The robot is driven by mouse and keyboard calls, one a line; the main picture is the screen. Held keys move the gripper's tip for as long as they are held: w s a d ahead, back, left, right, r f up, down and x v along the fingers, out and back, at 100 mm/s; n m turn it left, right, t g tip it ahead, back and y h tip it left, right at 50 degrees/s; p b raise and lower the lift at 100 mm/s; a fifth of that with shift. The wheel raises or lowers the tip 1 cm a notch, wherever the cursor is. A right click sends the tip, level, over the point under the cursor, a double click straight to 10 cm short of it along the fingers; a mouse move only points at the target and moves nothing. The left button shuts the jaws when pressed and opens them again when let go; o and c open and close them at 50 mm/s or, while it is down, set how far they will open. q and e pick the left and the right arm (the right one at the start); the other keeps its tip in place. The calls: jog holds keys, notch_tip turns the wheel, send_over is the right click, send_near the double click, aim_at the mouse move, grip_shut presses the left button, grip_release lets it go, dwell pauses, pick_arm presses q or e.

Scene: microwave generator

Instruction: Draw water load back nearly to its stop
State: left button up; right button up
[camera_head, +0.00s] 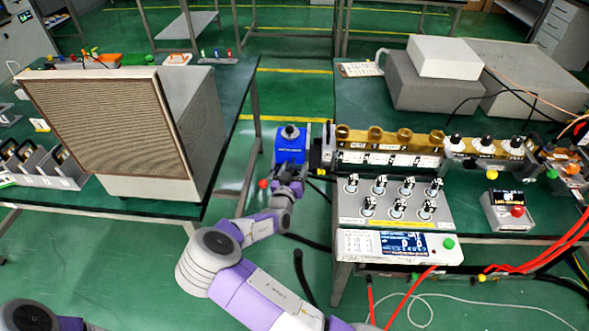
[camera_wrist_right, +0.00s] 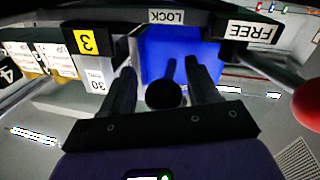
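The water load appears to be the blue block (camera_head: 290,150) at the left end of the brass waveguide line, with a black cap on top. My right gripper (camera_head: 289,177) is at its near side. In the right wrist view, my right gripper's two dark fingers (camera_wrist_right: 163,85) stand on either side of a black ball knob (camera_wrist_right: 163,95), with narrow gaps visible. The blue face (camera_wrist_right: 150,50) is beyond them. LOCK (camera_wrist_right: 166,17) and FREE (camera_wrist_right: 254,31) labels sit above; a red ball (camera_wrist_right: 308,102) is on the FREE side. My left gripper is out of view.
The brass waveguide line (camera_head: 390,140) runs along the right bench, behind a panel of several switches (camera_head: 395,208) and a display unit (camera_head: 400,246). A large grilled box (camera_head: 110,125) stands on the left table. Open floor lies between the tables.

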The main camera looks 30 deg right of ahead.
jog(key=p+v, duration=0.1)
jog(key=v, duration=0.6)
jog(key=shift+s+a, duration=0.15)
jog(key=shift+a, duration=0.1)
dwell(0.3)
jog(key=s+a+f+n+g+y+p, duration=0.1)
jog(key=s+f+g+y, duration=0.3)
jog(key=s+f, duration=0.55)
jog(key=s+a+f+g+y+p, duration=0.15)
jog(key=s+f+g+y, duration=0.35)
jog(key=f, duration=0.8)
jog(key=s+a+f+n+g+y, duration=0.1)
jog(key=s+a+f+g+y, duration=0.15)
jog(key=s+a, duration=0.5)
jog(key=s+a+r+n+y, duration=0.1)
jog(key=a+r+y, duration=0.1)
jog(key=a, duration=0.4)
jog(key=s+a+r+n+y, duration=0.1)
jog(key=s+a+r+y, duration=0.1)
jog(key=a+y, duration=0.2)
jog(key=shift+s+a+r+n, duration=0.3)
jog(key=shift+a+r, duration=0.1)
jog(key=shift+a, duration=0.5)
